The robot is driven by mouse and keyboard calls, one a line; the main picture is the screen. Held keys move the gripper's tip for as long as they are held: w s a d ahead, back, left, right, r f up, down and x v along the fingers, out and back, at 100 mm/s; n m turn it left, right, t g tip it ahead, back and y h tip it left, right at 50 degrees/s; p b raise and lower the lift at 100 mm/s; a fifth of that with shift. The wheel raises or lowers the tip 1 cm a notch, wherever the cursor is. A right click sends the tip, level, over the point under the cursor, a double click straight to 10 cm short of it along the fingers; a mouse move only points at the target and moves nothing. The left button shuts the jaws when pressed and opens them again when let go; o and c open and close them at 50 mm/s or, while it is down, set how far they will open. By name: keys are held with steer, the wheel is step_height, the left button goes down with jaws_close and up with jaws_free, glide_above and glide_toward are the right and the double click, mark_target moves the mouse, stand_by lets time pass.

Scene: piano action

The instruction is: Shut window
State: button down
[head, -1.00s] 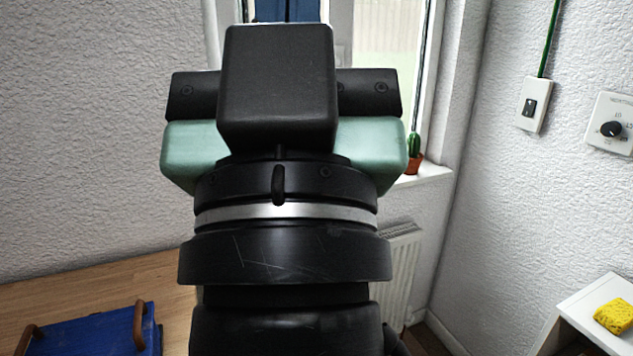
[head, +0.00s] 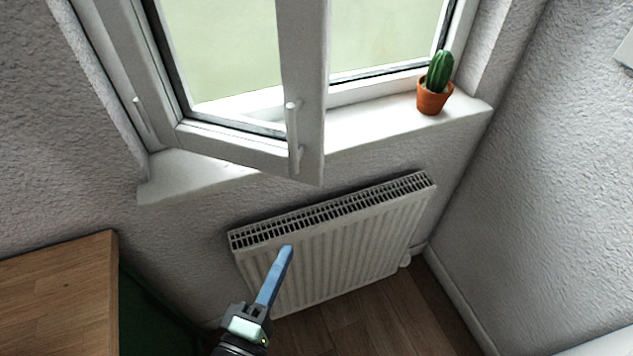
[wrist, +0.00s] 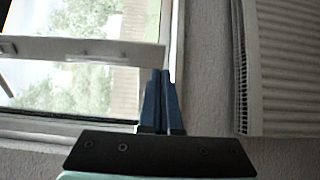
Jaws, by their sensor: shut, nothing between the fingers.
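The white window sash (head: 308,70) stands swung inward into the room, away from its frame, with its hinge side to the left. Its white handle (head: 293,140) hangs down on the free edge. My gripper (head: 286,252) is below the sash, in front of the radiator, with its blue fingers together and nothing between them. In the wrist view, the shut fingers (wrist: 163,80) point toward the window, and the pale sash rail (wrist: 85,50) crosses at the left. I cannot tell whether the fingertips touch it.
A potted cactus (head: 434,90) stands on the right of the white sill (head: 385,122). A white radiator (head: 345,235) is below the window and also shows in the wrist view (wrist: 280,70). A wooden worktop (head: 60,290) is at the left. The floor right of the radiator looks clear.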

mark_target(318, 183)
steer(key=p+x, duration=0.3)
steer(key=x, duration=1)
steer(key=shift+w+d+r, duration=0.1)
steer(key=shift+w+d, duration=0.05)
steer(key=shift+w, duration=0.15)
steer(key=shift+w, duration=0.1)
